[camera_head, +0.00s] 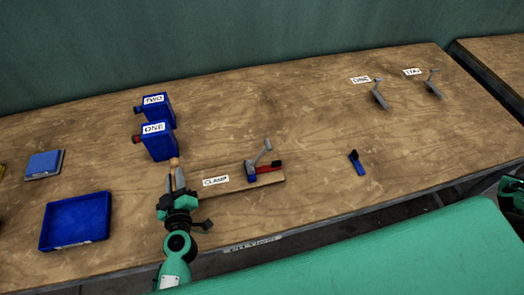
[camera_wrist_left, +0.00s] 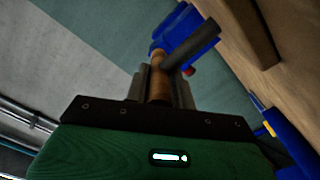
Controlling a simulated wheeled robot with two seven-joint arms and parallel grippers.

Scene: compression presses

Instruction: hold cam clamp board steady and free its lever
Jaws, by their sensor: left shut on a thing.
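The cam clamp board (camera_head: 212,192) is a flat wooden board on the table, with a "CLAMP" label (camera_head: 216,181) by it. At its right end sits the clamp, with a grey lever (camera_head: 262,154) tilted up to the right, a blue part (camera_head: 251,174) and a red bar (camera_head: 268,168). My left gripper (camera_head: 174,178) is shut on a wooden peg (camera_head: 174,162) at the board's left end; the peg also shows between the fingers in the left wrist view (camera_wrist_left: 159,82). Whether the peg is fixed to the board is hidden.
Two blue boxes labelled "TWO" (camera_head: 155,109) and "ONE" (camera_head: 158,147) stand behind my left gripper. A blue tray (camera_head: 75,221) and a blue block (camera_head: 44,165) lie left. A small blue-black piece (camera_head: 357,163) lies right. Two grey levers (camera_head: 379,97) (camera_head: 433,87) stand at the back right.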

